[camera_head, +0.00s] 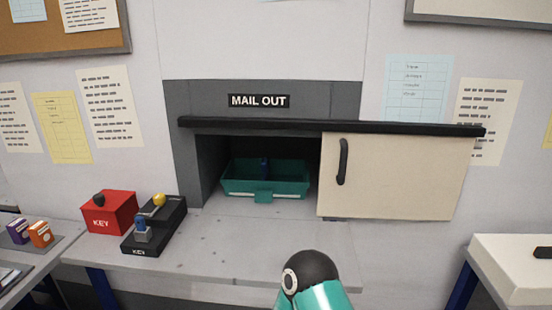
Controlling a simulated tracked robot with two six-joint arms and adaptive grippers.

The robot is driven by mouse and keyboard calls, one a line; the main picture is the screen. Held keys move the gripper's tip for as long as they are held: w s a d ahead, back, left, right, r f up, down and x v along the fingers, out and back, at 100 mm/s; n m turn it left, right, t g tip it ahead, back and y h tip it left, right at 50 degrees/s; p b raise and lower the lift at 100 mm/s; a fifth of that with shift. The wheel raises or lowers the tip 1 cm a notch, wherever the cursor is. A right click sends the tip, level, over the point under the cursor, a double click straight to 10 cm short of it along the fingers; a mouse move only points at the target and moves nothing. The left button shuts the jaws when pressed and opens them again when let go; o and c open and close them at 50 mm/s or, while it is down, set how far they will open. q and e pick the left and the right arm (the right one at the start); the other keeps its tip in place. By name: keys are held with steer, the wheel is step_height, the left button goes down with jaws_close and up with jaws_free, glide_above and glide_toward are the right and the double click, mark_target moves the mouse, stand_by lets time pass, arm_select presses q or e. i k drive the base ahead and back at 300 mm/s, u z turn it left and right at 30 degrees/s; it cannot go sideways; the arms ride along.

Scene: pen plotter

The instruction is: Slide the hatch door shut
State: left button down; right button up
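The hatch door (390,178) is a cream panel hanging from a black rail (330,126) on the wall. It stands to the right of the hatch opening (215,160), which is mostly uncovered under the "MAIL OUT" sign (259,101). A black vertical handle (343,161) is near the door's left edge. A rounded black and teal link of my arm shows at the bottom centre, below and in front of the door. Neither gripper shows, and nothing is seen touching the handle.
A teal tray (264,196) with a dark blue item sits inside the opening. On the grey counter (260,245) to the left are a red KEY box (109,212) and a black KEY stand (154,226). The counter before the hatch is clear. A white box (510,270) stands at right.

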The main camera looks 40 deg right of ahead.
mark_target(363, 175)
steer(key=z, duration=0.7)
steer(key=i, duration=0.1)
steer(key=u, duration=1.1)
steer(key=k, duration=1.2)
steer(key=z, duration=0.75)
steer(key=i, duration=0.75)
steer(key=z, duration=0.05)
